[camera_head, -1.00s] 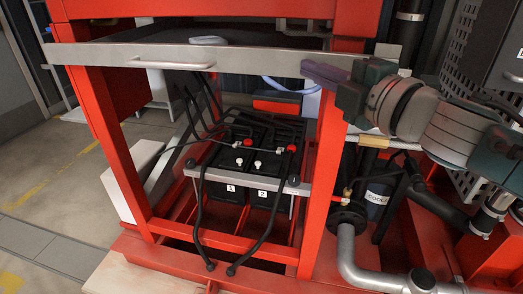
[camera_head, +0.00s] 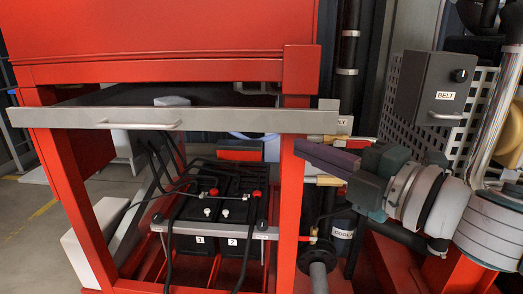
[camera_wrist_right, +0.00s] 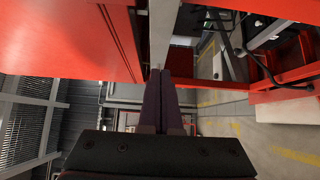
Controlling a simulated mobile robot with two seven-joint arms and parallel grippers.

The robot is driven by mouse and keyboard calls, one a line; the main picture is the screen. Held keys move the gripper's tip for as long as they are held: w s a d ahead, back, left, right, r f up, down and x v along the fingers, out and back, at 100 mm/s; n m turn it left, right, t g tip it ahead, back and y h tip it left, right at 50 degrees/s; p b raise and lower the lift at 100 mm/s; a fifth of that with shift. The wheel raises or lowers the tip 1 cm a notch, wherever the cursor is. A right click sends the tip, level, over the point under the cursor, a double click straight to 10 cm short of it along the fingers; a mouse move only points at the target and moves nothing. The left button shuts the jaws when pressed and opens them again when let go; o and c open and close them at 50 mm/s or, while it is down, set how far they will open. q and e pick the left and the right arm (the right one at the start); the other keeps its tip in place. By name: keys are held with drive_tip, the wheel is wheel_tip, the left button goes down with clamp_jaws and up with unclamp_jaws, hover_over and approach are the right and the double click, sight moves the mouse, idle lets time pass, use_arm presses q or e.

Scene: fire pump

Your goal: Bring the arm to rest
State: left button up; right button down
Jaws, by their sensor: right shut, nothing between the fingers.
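My right gripper (camera_head: 325,157) comes in from the right in the head view, its dark purple fingers pointing left beside the red frame post (camera_head: 287,215). It is shut and holds nothing. In the right wrist view its two fingers (camera_wrist_right: 160,85) lie side by side, with no object between them. The fingertips look close to the red frame and the grey drawer front; I cannot tell whether they touch. My left gripper is not in either view.
A grey drawer front with a handle (camera_head: 140,125) spans the red frame. Below it sit two batteries (camera_head: 213,215) with black cables. A dark box labelled BELT (camera_head: 434,88) is at the upper right. Pipes and valves stand behind my right arm. Open floor shows at the left (camera_head: 30,225).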

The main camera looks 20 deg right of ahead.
drive_tip(key=s+d+m+g+h+p, duration=0.45)
drive_tip(key=s+m+h+p, duration=0.35)
drive_tip(key=m, duration=0.7)
drive_tip(key=s+a+r+m+g+p, duration=0.1)
drive_tip(key=s+a+m+g+p, duration=0.2)
drive_tip(key=s, duration=0.7)
drive_tip(key=s+a+r+m+g+p, duration=0.1)
drive_tip(key=s+r+m+g+p, duration=0.2)
drive_tip(key=s+g, duration=0.5)
wheel_tip(320, 180, up, 34)
drive_tip(key=s+t+p, duration=0.1)
drive_tip(key=t+p, duration=0.1)
drive_tip(key=p, duration=3.3)
drive_tip(key=shift+s+d+f+t+y+p, duration=0.25)
drive_tip(key=shift+s+t+y+p, duration=0.05)
drive_tip(key=shift+t+p, duration=0.05)
